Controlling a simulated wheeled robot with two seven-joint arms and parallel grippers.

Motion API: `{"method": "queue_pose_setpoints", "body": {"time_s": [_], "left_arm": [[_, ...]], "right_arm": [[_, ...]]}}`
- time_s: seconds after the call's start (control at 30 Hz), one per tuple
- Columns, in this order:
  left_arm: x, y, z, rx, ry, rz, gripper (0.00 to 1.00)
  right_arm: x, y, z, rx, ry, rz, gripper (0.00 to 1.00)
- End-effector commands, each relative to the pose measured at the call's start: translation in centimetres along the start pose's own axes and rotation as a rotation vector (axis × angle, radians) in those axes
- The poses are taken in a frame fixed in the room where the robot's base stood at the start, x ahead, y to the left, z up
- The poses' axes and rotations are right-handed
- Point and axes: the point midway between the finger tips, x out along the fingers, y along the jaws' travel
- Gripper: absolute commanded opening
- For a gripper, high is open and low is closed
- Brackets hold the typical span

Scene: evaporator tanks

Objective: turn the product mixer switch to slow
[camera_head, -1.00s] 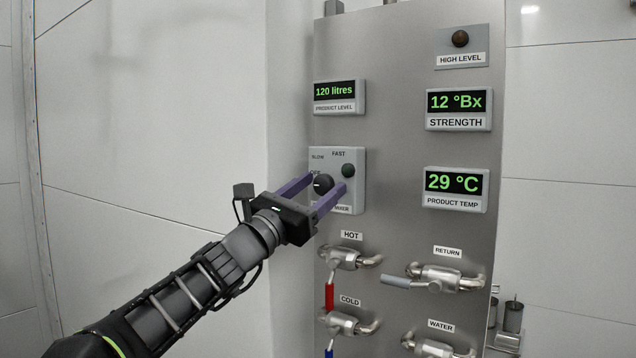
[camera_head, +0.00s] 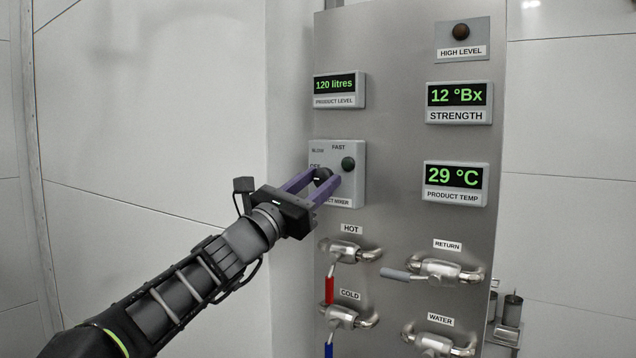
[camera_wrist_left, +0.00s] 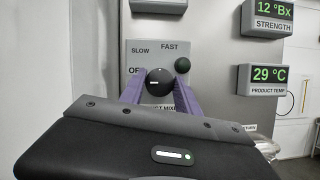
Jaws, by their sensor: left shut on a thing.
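The product mixer box (camera_head: 352,184) is a grey panel with SLOW, FAST and OFF labels, a dark round knob (camera_head: 323,175) and a green lamp (camera_head: 348,163). My left gripper (camera_head: 325,178) comes in from the lower left, its purple fingers shut on the knob. In the left wrist view the knob (camera_wrist_left: 159,82) sits between the two fingertips, with a small white mark on its face pointing left, toward the OFF label (camera_wrist_left: 134,70). The fingers hide part of the box's lower label. My right gripper is not in view.
The box is on a steel panel (camera_head: 400,130) with displays above and to the right. Below it are the HOT valve (camera_head: 345,251) with a red handle, the COLD valve (camera_head: 345,316) and the RETURN valve (camera_head: 440,270). Free space lies left of the panel.

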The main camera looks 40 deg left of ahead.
Motion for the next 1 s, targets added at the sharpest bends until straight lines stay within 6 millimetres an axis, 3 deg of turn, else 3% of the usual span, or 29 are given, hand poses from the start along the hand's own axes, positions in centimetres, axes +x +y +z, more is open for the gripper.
{"method": "queue_pose_setpoints", "body": {"time_s": [0.47, 1.0], "left_arm": [[-0.02, 0.04, -0.04, 0.083, 0.0, -0.034, 0.0], [0.06, 0.21, 0.05, 0.464, 0.0, -0.192, 0.0]], "right_arm": [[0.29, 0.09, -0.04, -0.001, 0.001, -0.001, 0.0], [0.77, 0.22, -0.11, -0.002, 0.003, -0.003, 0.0]]}}
